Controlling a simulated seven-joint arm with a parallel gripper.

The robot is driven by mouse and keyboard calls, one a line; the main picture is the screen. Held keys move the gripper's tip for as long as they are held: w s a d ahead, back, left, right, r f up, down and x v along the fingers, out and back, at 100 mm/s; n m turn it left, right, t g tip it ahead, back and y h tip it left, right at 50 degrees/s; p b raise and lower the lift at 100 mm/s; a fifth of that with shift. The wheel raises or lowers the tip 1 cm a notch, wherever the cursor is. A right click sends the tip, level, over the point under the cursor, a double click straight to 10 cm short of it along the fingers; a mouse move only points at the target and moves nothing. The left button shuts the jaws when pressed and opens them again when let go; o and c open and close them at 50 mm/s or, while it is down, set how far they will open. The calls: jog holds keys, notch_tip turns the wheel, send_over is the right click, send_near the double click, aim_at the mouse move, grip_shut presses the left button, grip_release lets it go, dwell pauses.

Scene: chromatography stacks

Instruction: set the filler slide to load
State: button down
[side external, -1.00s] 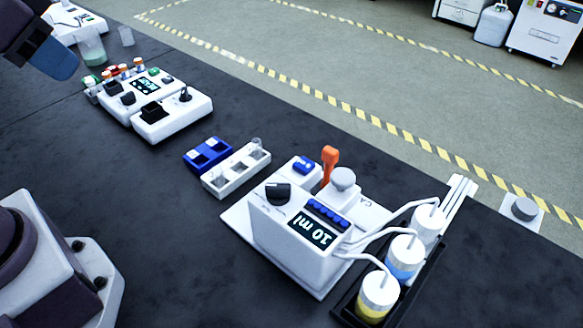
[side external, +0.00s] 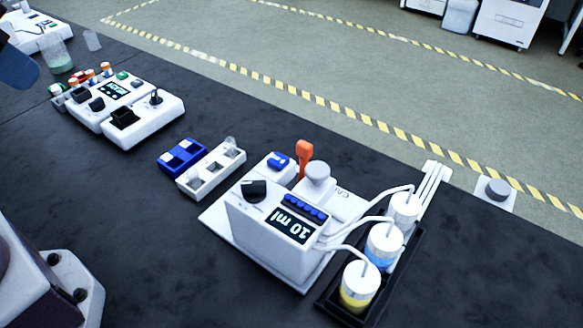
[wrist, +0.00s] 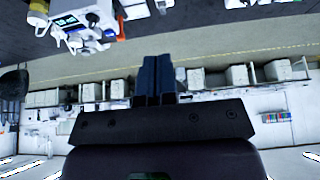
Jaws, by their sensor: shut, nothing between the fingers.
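The white filler unit (side external: 265,235) stands on the dark bench right of centre in the side view, with a "10 ml" display, a black knob and a row of blue keys. Behind it is a small white block with a blue piece (side external: 278,160) on top. An upright orange lever (side external: 304,155) is beside that block. I cannot tell which of these parts is the slide or its setting. My gripper (wrist: 159,80) is shut and empty in the wrist view. Part of it shows at the upper left edge of the side view, far from the filler.
Capped bottles (side external: 383,243) with tubes stand in a black tray right of the filler. A blue rack (side external: 181,157) and a white rack (side external: 211,172) lie to its left. A white control box (side external: 142,122) and a beaker (side external: 58,62) are farther left.

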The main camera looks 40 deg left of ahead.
jog(key=c, duration=1.5)
grip_release()
jog(key=shift+c, duration=0.2)
jog(key=o, duration=0.4)
jog(key=shift+w+d+f, duration=0.1)
jog(key=shift+d+f, duration=0.1)
jog(key=shift+f, duration=0.15)
jog(key=shift+c, duration=0.2)
jog(key=o, duration=0.4)
jog(key=shift+w+d+f+g, duration=0.2)
jog(key=shift+w+f+g, duration=0.15)
jog(key=shift+f+g, duration=0.25)
jog(key=g, duration=0.4)
send_over(304, 144)
notch_tip(304, 144, down, 11)
notch_tip(304, 144, down, 12)
jog(key=shift+f, duration=0.25)
